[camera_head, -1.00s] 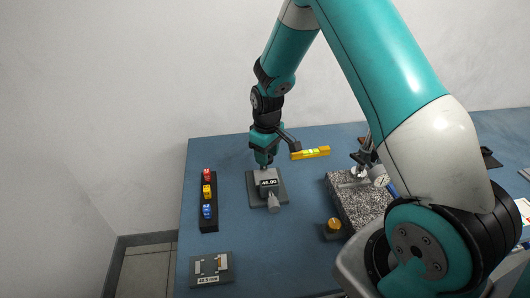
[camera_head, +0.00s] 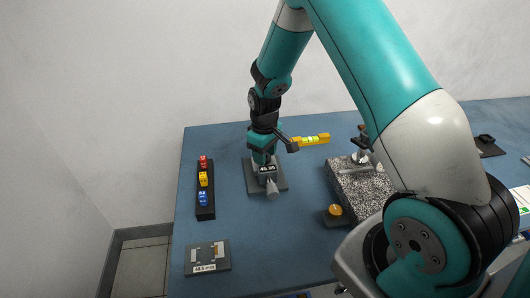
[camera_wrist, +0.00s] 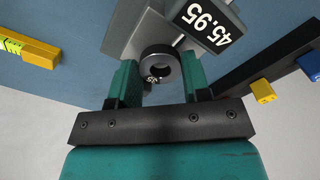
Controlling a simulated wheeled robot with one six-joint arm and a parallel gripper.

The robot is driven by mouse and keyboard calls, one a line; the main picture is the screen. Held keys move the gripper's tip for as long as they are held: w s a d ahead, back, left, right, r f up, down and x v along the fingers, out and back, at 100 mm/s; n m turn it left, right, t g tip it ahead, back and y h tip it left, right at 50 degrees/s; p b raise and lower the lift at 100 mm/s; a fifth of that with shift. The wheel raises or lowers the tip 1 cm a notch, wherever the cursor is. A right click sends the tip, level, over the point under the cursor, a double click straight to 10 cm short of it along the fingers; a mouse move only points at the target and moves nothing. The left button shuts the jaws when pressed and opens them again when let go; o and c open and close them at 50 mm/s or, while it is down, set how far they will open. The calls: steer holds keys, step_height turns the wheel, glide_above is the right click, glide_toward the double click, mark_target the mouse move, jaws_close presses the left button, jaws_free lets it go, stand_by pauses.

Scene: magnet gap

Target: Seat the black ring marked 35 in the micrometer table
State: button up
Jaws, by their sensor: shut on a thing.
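My gripper (camera_wrist: 160,78) is shut on the dark ring (camera_wrist: 158,62), one teal finger on each side of it. A small light mark, hard to read, shows on the ring. In the wrist view the ring is at the grey micrometer table (camera_wrist: 124,36), whose display (camera_wrist: 208,27) reads 45.95. I cannot tell whether the ring rests fully in its seat. In the head view my gripper (camera_head: 262,160) is down over the micrometer table (camera_head: 281,184) and hides the ring.
A black rack (camera_head: 205,211) with red, yellow and blue blocks stands left. A yellow level (camera_head: 311,139) lies behind right. A granite block (camera_head: 357,190) and an orange knob (camera_head: 335,210) are to the right. A grey 40.5 mm plate (camera_head: 221,254) lies in front.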

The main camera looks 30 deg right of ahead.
steer(key=shift+s+f, duration=0.1)
steer(key=shift+f, duration=0.1)
steer(key=o, duration=0.9)
steer(key=c, duration=0.3)
steer(key=o, duration=0.4)
steer(key=shift+o, duration=0.2)
steer(key=shift+w+r, duration=0.3)
steer(key=shift+r, duration=0.25)
steer(key=shift+o, duration=0.7)
step_height(320, 180, up, 16)
steer(key=b, duration=0.2)
steer(key=shift+s+r, duration=0.2)
steer(key=shift+s, duration=0.05)
